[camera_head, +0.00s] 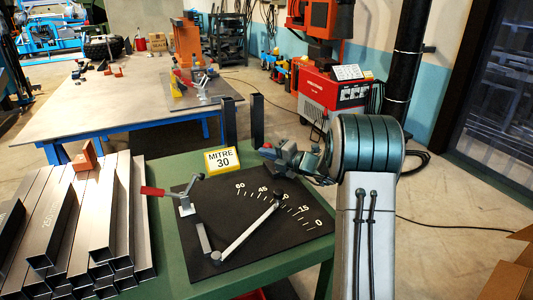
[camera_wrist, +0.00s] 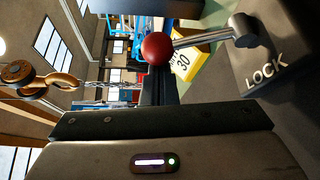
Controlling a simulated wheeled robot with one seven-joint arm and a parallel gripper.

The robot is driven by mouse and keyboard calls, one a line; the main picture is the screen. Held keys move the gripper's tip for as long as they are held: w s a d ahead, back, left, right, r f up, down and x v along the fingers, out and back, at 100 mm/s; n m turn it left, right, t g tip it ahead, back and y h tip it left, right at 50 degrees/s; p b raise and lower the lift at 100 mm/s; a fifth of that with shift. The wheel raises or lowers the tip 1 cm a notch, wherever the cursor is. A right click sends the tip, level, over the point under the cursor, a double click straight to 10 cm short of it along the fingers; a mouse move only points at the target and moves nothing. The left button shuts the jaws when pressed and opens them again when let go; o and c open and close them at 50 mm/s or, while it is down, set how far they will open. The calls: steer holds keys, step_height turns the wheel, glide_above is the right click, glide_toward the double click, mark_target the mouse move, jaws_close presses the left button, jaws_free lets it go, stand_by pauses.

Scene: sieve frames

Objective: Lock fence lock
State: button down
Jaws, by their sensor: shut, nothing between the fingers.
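In the wrist view a red ball (camera_wrist: 157,48) sits on the end of a metal lever (camera_wrist: 205,37). The lever runs to a round pivot beside a dark surface marked LOCK (camera_wrist: 265,75). My gripper (camera_head: 266,152) is shut and empty above the back of the black mitre plate (camera_head: 270,240); its tips show in the wrist view (camera_wrist: 157,76) close to the ball. I cannot tell whether they touch it. The pale fence bar (camera_head: 245,235) lies across the plate, with a black knob (camera_head: 278,194) near the angle scale. I cannot make out the red ball in the head view.
A yellow MITRE 30 sign (camera_head: 221,160) stands behind the plate. A red-handled clamp (camera_head: 184,199) stands at its left. Steel tubes (camera_head: 62,220) are stacked further left. Two dark posts (camera_head: 257,120) rise behind my gripper. The front right of the plate is clear.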

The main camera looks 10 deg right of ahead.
steer(key=shift+w+d+r+m+t+p, duration=0.1)
steer(key=shift+d+r+m+t+p, duration=0.25)
steer(key=shift+p, duration=0.45)
steer(key=d+m+p, duration=0.1)
steer(key=p, duration=0.1)
steer(key=d+r+m+t+y+p, duration=0.1)
steer(key=m+p, duration=0.1)
steer(key=p, duration=0.1)
steer(key=shift+w+r, duration=0.15)
steer(key=shift+w+d+m+t+y+p, duration=0.15)
steer(key=shift+d+m+t+y+p, duration=0.3)
steer(key=shift+d+m+p, duration=0.45)
steer(key=m+p, duration=0.1)
steer(key=d+m+t+p, duration=0.1)
steer(key=m, duration=0.1)
steer(key=shift+w+d+f+t+p, duration=0.2)
steer(key=shift+t+p, duration=0.1)
steer(key=shift+p, duration=0.1)
steer(key=shift+d+f+p, duration=0.15)
steer(key=shift+d+p, duration=0.2)
steer(key=shift+p, duration=0.05)
